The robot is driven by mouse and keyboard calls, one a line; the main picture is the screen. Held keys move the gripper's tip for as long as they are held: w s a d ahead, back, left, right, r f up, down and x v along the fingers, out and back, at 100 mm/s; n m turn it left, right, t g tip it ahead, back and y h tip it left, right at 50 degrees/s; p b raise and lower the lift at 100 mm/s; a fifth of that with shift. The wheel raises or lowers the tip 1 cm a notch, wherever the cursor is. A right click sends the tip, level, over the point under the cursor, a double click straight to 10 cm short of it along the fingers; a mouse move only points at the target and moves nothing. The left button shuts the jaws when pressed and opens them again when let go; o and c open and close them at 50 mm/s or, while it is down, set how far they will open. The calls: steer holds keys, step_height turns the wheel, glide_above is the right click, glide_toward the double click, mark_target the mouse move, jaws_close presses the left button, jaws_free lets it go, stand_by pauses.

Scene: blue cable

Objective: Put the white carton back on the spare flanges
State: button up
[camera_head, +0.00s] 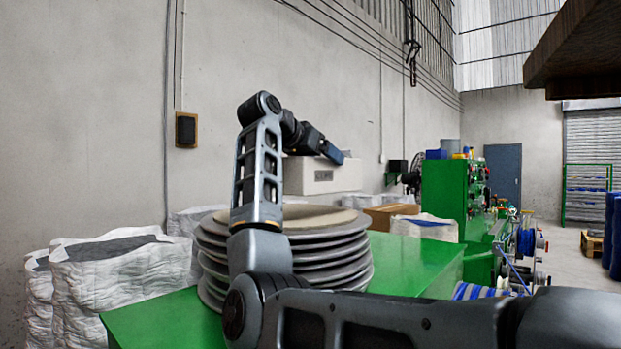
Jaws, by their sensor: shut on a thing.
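The white carton (320,178) hangs from my gripper (335,154), which is shut on its top edge. The spare flanges (330,248) are a stack of grey discs with a pale top, on a green surface (415,262). In the picture the carton's lower edge shows just above the stack's far rim. I cannot tell how far above or behind the stack it is. My arm hides the carton's left end and part of the stack.
White sacks (125,280) stand at the left, beside the green surface. A brown box (390,215) and another white sack (425,228) are behind it. A green machine (450,190) stands at the right. The green surface is bare right of the stack.

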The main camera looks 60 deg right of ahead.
mark_target(289, 167)
steer(key=shift+w+a+f, duration=0.35)
steer(key=shift+a+f, duration=0.05)
steer(key=shift+a, duration=0.25)
steer(key=shift+w+a+f, duration=0.35)
steer(key=shift+a+f, duration=0.05)
steer(key=shift+a, duration=0.2)
steer(key=shift+f+p, duration=0.6)
steer(key=shift+f, duration=1.3)
steer(key=shift+f, duration=0.1)
steer(key=o, duration=1.7)
steer(key=shift+f, duration=0.1)
steer(key=b+v, duration=0.2)
steer(key=v, duration=1)
steer(key=shift+b, duration=0.4)
